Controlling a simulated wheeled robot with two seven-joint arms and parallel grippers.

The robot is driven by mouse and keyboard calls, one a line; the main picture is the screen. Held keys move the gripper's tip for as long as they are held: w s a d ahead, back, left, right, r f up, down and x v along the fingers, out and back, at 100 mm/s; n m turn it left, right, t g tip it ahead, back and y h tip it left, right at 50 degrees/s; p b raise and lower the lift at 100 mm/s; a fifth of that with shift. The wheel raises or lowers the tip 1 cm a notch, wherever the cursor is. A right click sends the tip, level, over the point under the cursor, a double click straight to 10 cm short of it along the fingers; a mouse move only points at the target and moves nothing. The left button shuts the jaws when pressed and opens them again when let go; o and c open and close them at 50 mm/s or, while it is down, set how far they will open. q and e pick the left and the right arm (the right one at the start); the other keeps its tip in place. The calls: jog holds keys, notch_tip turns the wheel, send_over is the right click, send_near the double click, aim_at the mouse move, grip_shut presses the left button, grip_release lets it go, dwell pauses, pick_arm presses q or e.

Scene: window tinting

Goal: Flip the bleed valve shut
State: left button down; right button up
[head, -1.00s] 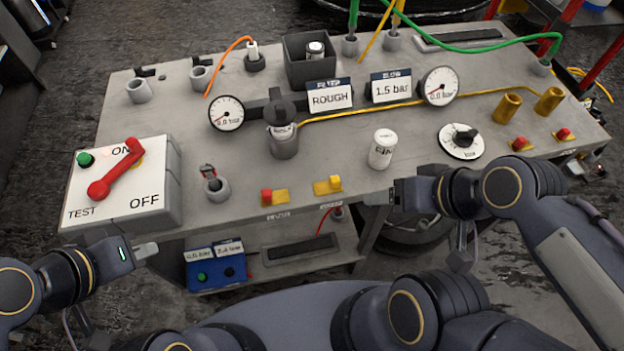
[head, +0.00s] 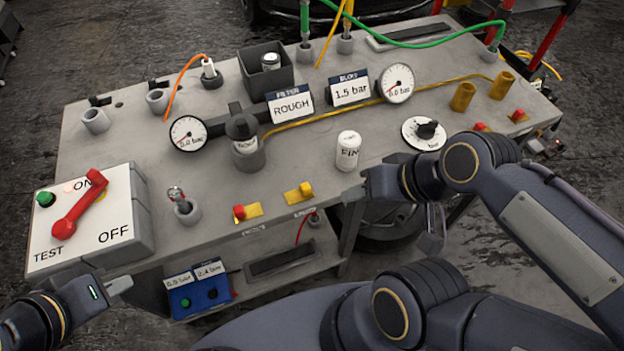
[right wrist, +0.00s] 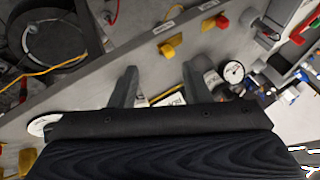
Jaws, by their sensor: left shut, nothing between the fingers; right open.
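I cannot read which is the bleed valve; the edge labels are too small. Both also show in the right wrist view, the yellow lever (right wrist: 174,45) and the red one (right wrist: 221,21). My right gripper (head: 366,190) is open and empty, right of the yellow lever and apart from it; its fingers also show in the right wrist view (right wrist: 158,85). My left gripper (head: 121,286) is shut and empty, below the switch box.
The switch box (head: 117,232) with a red handle (head: 75,211) stands at left. A white FIN canister (head: 348,152) and a round dial (head: 424,133) stand behind my right gripper. A lower shelf holds a blue box (head: 198,297). Free bench lies between the canister and filter.

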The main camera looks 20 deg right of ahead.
jog(key=w+m+g, duration=0.1)
jog(key=w+m, duration=0.1)
jog(key=w+m+g, duration=0.1)
jog(key=w+m, duration=0.1)
jog(key=m, duration=0.1)
jog(key=w+d+m+g, duration=0.1)
jog(key=w+m, duration=0.2)
jog(key=shift+r+y+b, duration=0.15)
jog(key=shift+y+b, duration=0.15)
jog(key=shift+b, duration=0.1)
grip_shut()
jog(key=w+f+m+g, duration=0.2)
jog(key=w+m, duration=0.4)
jog(key=m, duration=0.1)
jog(key=shift+f, duration=0.2)
